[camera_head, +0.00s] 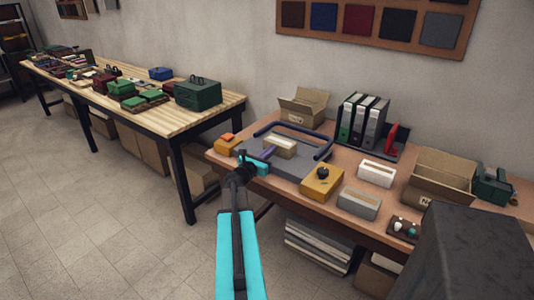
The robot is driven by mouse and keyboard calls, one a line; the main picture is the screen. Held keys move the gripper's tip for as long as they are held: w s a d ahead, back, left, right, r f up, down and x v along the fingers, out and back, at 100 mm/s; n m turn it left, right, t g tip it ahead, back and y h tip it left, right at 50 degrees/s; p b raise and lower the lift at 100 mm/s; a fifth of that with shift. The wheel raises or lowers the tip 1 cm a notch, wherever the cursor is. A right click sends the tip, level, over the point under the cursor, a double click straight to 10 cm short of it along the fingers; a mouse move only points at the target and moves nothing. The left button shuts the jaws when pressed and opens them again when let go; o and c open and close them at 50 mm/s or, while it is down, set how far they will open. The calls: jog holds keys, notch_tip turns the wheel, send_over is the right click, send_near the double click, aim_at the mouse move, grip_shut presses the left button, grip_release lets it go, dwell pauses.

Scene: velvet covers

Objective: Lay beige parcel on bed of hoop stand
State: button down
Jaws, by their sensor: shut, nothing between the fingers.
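The hoop stand (309,164) is on the near end of the right-hand table, with a flat grey bed and a dark blue tubular hoop (325,148) over it. The beige parcel (281,147) appears to lie on the grey bed, near the hoop. My gripper (267,154), with cyan parts, is at the front left of the bed, just beside the parcel. It is shut with nothing in it. Its fingertips are small in view, and I cannot tell whether they touch the parcel.
A yellow box with a black knob (321,183), a grey box (360,203) and a white box (376,173) stand right of the stand. An orange-topped yellow item (226,143) is on its left.

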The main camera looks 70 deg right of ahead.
aim_at(276, 144)
jog(key=shift+d, duration=0.35)
jog(key=shift+s+d+f+b, duration=0.15)
jog(key=shift+d+b, duration=0.2)
jog(key=shift+d, duration=0.3)
jog(key=shift+s+d+b, duration=0.1)
jog(key=shift+d+b, duration=0.25)
jog(key=shift+d, duration=0.25)
jog(key=shift+s+d, duration=0.2)
jog(key=shift+d, duration=0.45)
jog(key=shift+a, duration=0.1)
jog(key=w+a+b, duration=0.2)
jog(key=a+b, duration=0.1)
jog(key=a, duration=1)
jog(key=shift+w+a+b, duration=0.3)
jog(key=shift+w+b, duration=0.1)
